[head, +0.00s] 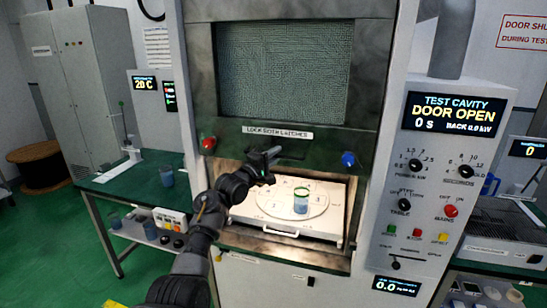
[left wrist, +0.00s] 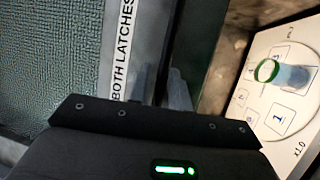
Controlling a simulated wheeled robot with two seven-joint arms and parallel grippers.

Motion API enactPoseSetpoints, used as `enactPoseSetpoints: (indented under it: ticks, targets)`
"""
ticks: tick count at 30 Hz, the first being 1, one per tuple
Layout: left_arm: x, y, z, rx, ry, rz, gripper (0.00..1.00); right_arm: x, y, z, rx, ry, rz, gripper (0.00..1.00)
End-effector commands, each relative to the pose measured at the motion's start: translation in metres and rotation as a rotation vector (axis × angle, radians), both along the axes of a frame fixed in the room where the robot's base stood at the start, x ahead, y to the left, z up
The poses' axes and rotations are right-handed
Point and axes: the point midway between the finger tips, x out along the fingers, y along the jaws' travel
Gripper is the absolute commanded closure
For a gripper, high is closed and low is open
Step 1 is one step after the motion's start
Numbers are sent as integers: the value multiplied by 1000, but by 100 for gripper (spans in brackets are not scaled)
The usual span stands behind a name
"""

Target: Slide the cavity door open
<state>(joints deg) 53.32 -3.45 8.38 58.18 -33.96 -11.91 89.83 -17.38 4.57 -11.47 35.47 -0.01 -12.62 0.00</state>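The cavity door (head: 285,70), a dark green frame with a mesh window, stands raised, leaving the lit cavity open below it. Its lower edge carries a label about latches (head: 278,131), which also shows in the left wrist view (left wrist: 122,50). A dark handle (head: 292,154) sits at the door's bottom edge. My left gripper (head: 268,160) is at the left end of this handle; whether its fingers are closed on it is hidden. My right gripper is out of view.
Inside the cavity, a beaker of blue liquid with a green rim (head: 301,200) stands on a marked round plate (head: 260,203). A red knob (head: 209,143) and a blue knob (head: 348,159) flank the door. The control panel display (head: 451,113) reads DOOR OPEN. A green side table (head: 125,184) stands left.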

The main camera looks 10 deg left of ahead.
Motion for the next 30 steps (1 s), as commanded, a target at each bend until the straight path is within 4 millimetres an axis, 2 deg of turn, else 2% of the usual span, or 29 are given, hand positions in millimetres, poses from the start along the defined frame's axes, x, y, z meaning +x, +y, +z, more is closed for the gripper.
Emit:
enactPoseSetpoints:
  ticks: [3,14,20,30]
  targets:
    - [0,0,0,0,0,0,68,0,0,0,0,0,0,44]
    - [-4,3,-2,-1,0,0,68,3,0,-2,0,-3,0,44]
    - [-26,16,-9,1,-1,2,68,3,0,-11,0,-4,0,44]
    - [-76,45,-19,2,-1,3,68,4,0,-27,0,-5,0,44]
